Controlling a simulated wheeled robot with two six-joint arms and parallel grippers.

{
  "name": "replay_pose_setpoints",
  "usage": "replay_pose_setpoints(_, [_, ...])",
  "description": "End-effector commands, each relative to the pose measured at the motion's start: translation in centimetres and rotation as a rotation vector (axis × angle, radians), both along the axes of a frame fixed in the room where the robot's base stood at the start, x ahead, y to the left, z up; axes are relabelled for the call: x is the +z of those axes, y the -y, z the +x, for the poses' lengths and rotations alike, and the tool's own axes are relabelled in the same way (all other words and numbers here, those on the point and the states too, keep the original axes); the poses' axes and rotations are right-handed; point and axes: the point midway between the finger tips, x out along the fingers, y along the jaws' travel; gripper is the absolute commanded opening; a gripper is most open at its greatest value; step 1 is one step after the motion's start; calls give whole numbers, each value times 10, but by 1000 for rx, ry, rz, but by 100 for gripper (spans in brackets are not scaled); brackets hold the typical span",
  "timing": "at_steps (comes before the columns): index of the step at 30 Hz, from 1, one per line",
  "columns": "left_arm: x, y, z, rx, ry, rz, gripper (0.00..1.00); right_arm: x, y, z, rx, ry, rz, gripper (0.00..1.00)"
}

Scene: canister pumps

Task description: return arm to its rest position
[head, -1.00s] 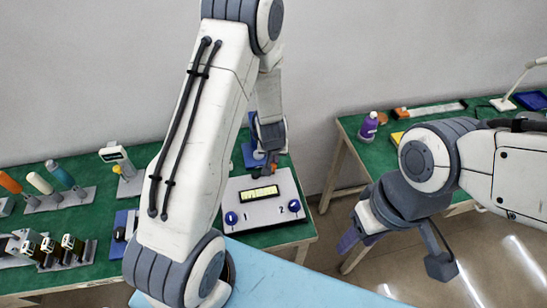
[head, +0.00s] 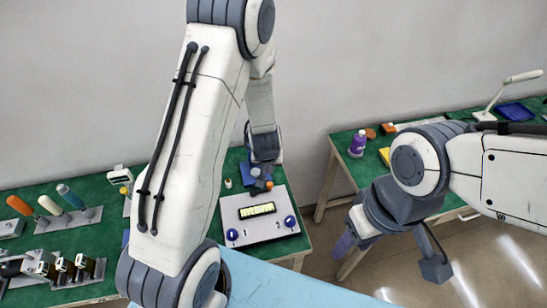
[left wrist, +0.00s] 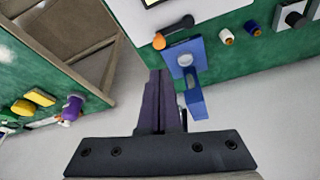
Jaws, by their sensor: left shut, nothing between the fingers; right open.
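My left arm rises across the middle of the head view and reaches down behind the white two-knob device; its wrist (head: 263,145) is over the back of the green table. The left gripper's fingers are mostly hidden there. In the left wrist view the purple fingers of my left gripper (left wrist: 158,85) are shut with nothing between them. They point toward a blue bracket (left wrist: 187,62), and I cannot tell the gap. My right gripper (head: 345,243) hangs at the right over the floor, open and empty as far as seen.
The white device (head: 258,214) with a yellow display stands on the green table. Coloured-handled tools (head: 70,197) stand in racks at left. A purple bottle (head: 357,144) and a lamp (head: 510,85) are on the right table. A light blue surface (head: 285,285) lies in front. Floor shows between the tables.

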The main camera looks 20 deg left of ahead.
Motion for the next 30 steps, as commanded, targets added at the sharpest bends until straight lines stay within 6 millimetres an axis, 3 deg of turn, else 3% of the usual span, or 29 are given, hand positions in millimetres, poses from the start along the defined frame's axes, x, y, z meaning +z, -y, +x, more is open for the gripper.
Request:
replay_pose_setpoints(8, [6, 4, -1, -10, 2, -6, 0, 1, 0, 0, 1, 0, 0, 50])
replay_pose_setpoints(11, [19, 29, -5, -75, -4, -36, 0, -5, 0, 0, 1, 0, 0, 50])
replay_pose_setpoints(14, [44, 75, -21, -200, -27, -84, 0, -16, 0, 0, 0, 0, 0, 50])
replay_pose_setpoints(18, [83, 137, -77, -429, -97, -132, 0, -34, 0, 0, -1, 0, 0, 50])
replay_pose_setpoints(21, [106, 162, -129, -586, -158, -132, 0, -45, 0, 0, -1, 0, 0, 50])
replay_pose_setpoints(27, [132, 165, -216, -816, -259, -72, 0, -62, 0, 0, -2, 0, 0, 50])
replay_pose_setpoints(30, [138, 157, -240, -875, -289, -41, 0, -65, 0, 0, -2, 0, 0, 50])
